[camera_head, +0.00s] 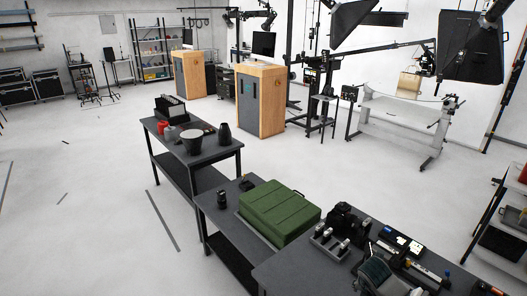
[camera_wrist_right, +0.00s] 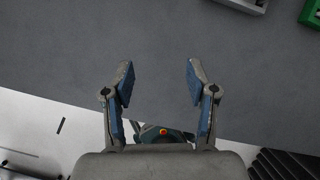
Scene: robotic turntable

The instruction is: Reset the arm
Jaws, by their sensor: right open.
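My right gripper (camera_wrist_right: 159,82) is open in the right wrist view, its two blue-padded fingers spread apart with nothing between them. It is over a plain dark grey tabletop (camera_wrist_right: 160,40). I cannot make out either of my arms clearly in the head view, and my left gripper is not in view.
In the head view a green case (camera_head: 280,212) lies on a dark table, with a small black item (camera_head: 222,198) beside it. A nearer table holds camera gear (camera_head: 345,222). A farther table holds a dark bowl (camera_head: 192,142). Pale floor (camera_head: 90,210) is open at the left.

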